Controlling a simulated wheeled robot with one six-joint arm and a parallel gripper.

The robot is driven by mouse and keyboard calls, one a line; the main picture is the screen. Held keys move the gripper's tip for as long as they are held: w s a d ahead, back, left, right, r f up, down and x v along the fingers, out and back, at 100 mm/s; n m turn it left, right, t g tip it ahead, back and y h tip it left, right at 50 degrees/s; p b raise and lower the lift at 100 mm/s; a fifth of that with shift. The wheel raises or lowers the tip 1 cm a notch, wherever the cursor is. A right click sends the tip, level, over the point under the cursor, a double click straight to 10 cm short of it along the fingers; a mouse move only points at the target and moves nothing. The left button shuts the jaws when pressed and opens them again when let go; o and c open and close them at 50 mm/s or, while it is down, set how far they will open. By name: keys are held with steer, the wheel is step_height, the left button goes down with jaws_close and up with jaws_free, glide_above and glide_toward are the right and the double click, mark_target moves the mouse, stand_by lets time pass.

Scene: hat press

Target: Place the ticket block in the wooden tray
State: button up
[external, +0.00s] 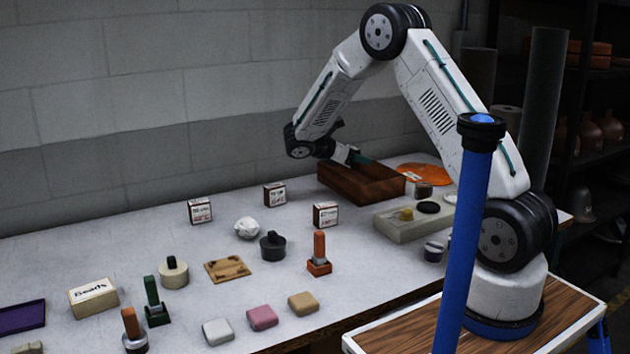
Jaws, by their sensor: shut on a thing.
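The wooden tray (375,190) is a brown open box at the back of the table, right of centre. My gripper (353,157) reaches down from the left over the tray's back part. It is shut on a small dark green piece (364,161), which seems to be the ticket block. The piece shows just at the jaws, above or within the tray's opening. It is small and partly hidden, so I cannot tell whether it touches the tray floor.
Several small labelled boxes (325,215) stand left of the tray. A grey slab (402,228) with small round items is in front of it, and an orange disc (425,173) lies behind. Stamps, coloured pads and a brown plate (228,269) fill the front left.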

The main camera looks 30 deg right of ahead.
steer(key=shift+f, duration=0.15)
steer(key=shift+f, duration=0.45)
steer(key=o, duration=1)
